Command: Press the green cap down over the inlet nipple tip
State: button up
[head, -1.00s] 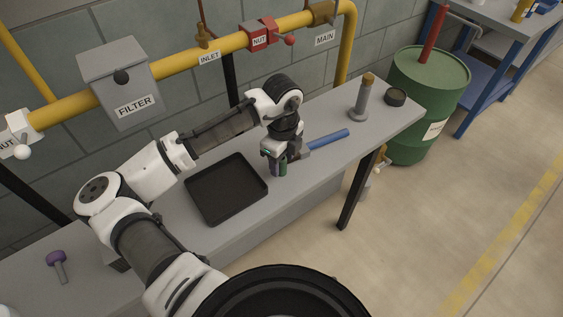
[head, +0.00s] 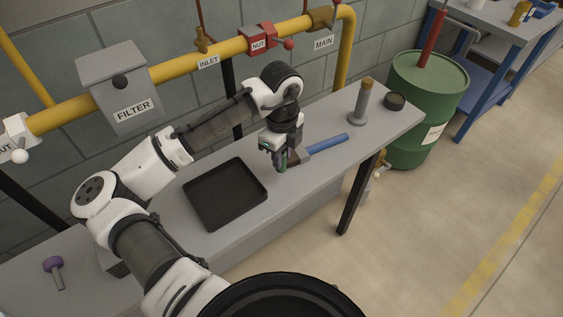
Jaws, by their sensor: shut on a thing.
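My gripper (head: 280,166) points down over the grey bench, just right of the black tray. It is shut on a small green thing, which looks like the green cap (head: 284,158). The fingers hide most of it. The inlet nipple (head: 201,40) is a brass fitting standing up from the yellow pipe, above the INLET label. It is up and to the left of my gripper, well apart from it.
The black tray (head: 188,199) looks empty. A blue-handled tool (head: 328,144) lies right of my gripper. A grey post with a brown top (head: 361,104) and a dark round tin (head: 395,101) stand at the bench's right end. A grey filter box (head: 124,88) hangs left of the inlet.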

notch_tip(320, 180, up, 16)
jog(key=b, duration=0.1)
jog(key=shift+r, duration=0.2)
jog(key=shift+f, duration=0.1)
notch_tip(320, 180, down, 20)
jog(key=shift+r+p, duration=0.25)
jog(key=shift+p, duration=0.9)
jog(key=shift+f, duration=0.2)
jog(key=o, duration=1)
jog(key=shift+c, duration=0.2)
jog(key=shift+b, duration=0.35)
